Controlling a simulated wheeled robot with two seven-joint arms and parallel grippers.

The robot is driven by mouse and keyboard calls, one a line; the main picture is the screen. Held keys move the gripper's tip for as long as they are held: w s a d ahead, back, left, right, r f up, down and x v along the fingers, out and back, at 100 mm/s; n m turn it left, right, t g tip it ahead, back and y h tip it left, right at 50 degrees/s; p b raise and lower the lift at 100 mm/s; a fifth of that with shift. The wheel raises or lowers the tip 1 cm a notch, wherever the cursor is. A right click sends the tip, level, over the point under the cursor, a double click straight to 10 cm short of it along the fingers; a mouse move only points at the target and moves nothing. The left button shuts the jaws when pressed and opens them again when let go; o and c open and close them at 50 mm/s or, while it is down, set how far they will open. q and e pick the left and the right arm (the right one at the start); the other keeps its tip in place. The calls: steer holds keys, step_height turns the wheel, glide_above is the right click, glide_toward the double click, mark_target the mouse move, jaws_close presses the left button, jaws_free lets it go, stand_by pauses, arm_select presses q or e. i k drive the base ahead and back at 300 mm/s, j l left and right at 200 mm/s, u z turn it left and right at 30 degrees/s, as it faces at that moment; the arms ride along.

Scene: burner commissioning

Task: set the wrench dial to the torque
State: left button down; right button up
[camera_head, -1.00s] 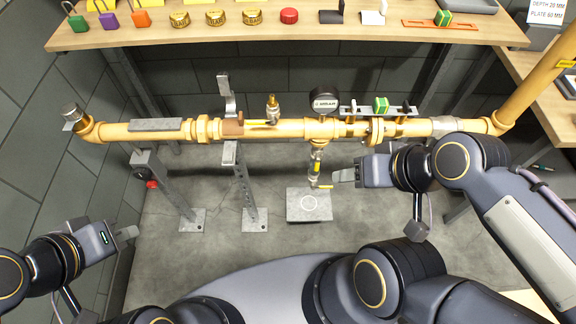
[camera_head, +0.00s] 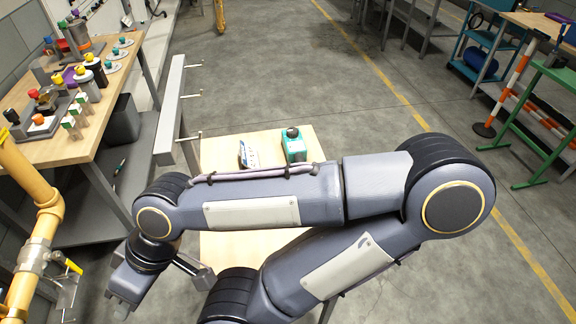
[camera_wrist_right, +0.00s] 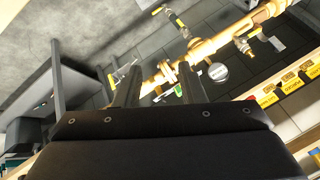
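I cannot make out a torque wrench or its dial for certain in either view. A teal box (camera_head: 293,146) with a black round top stands on a light wooden table (camera_head: 222,262), beside a white card with print (camera_head: 248,154). My right arm crosses in front of this table and hides much of it. My right gripper (camera_head: 120,306) is at the lower left of the head view, away from the teal box and beside the yellow pipe. In the right wrist view its two fingers (camera_wrist_right: 158,86) are apart with nothing between them. My left gripper is out of view.
A yellow pipe (camera_head: 45,215) with a yellow-handled valve (camera_head: 72,266) runs along the left edge. A workbench (camera_head: 85,140) at the left holds several coloured-topped parts. A grey upright frame with pegs (camera_head: 172,115) stands behind the table. Open floor (camera_head: 320,60) lies beyond.

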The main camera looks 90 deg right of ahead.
mark_target(293, 132)
steer(key=k+l+z, duration=0.1)
steer(key=z, duration=2.85)
steer(key=l+u, duration=0.35)
steer(key=l, duration=1.75)
steer(key=u, duration=1.15)
steer(key=i+l+u, duration=0.1)
steer(key=u, duration=0.25)
steer(key=i+l+u, duration=0.1)
steer(key=u, duration=0.25)
steer(key=l+u, duration=0.2)
steer(key=u, duration=0.15)
steer(key=i, duration=0.05)
